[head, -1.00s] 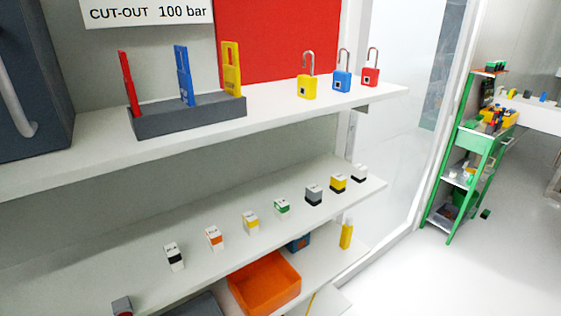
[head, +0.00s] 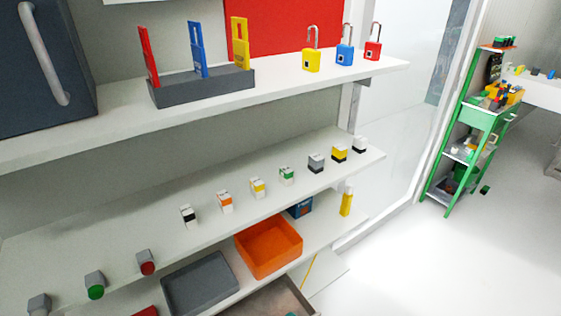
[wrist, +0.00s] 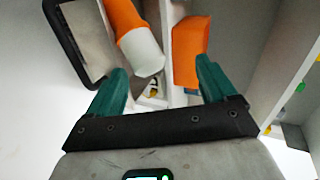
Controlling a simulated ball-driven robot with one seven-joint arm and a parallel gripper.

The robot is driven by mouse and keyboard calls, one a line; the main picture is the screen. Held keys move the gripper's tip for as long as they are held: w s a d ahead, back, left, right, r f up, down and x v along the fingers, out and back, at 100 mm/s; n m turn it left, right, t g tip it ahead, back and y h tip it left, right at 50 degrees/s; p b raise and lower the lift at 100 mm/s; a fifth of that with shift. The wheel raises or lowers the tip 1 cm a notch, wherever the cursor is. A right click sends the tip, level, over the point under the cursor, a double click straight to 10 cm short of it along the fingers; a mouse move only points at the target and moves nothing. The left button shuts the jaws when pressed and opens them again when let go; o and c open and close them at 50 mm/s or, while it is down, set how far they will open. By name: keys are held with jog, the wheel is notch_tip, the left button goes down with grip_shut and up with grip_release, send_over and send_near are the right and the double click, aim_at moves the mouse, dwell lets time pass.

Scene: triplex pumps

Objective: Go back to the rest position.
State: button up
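My gripper (wrist: 161,72) shows only in the wrist view. Its two teal fingers stand wide apart with nothing clasped between them. Beyond the left finger is an orange and white rounded object (wrist: 138,42); I cannot tell how far away it is. An orange box-like thing (wrist: 190,48) shows beyond the right finger. My gripper and arm are not seen in the head view.
A shelf unit holds a grey rack (head: 205,87) with coloured tags, several padlocks (head: 312,60), a row of small labelled blocks (head: 257,187), an orange bin (head: 268,247) and a grey tray (head: 200,283). A green cart (head: 470,130) stands right. Floor between (head: 430,265) is clear.

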jog(key=s+d+r+n+g+h, duration=0.2)
jog(key=s+d+n+g+h, duration=0.5)
jog(key=s+d, duration=1.6)
jog(key=n+g, duration=0.2)
jog(key=g, duration=0.1)
jog(key=shift+n+h, duration=0.3)
jog(key=shift+n, duration=0.1)
jog(key=shift+s, duration=0.1)
jog(key=shift+c, duration=0.5)
